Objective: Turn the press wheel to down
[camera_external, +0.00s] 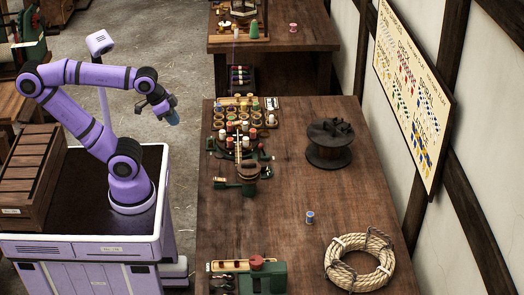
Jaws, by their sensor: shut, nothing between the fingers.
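I cannot tell for sure which thing is the press wheel. A green device with a red round knob (257,262) on top stands at the near left of the table, cut off by the bottom edge. A small green device (234,185) with a dark round part sits farther back by the table's left edge. My gripper (173,118) is shut and empty, pointing down in the air left of the table, apart from everything. Its fingers are small in the picture.
The wooden table (270,215) holds a rack of several spools (240,122), a dark drum (330,145), a small blue spool (309,217) and a rope coil (358,262). A chart (412,90) hangs on the right wall. A slatted crate (32,170) is at left.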

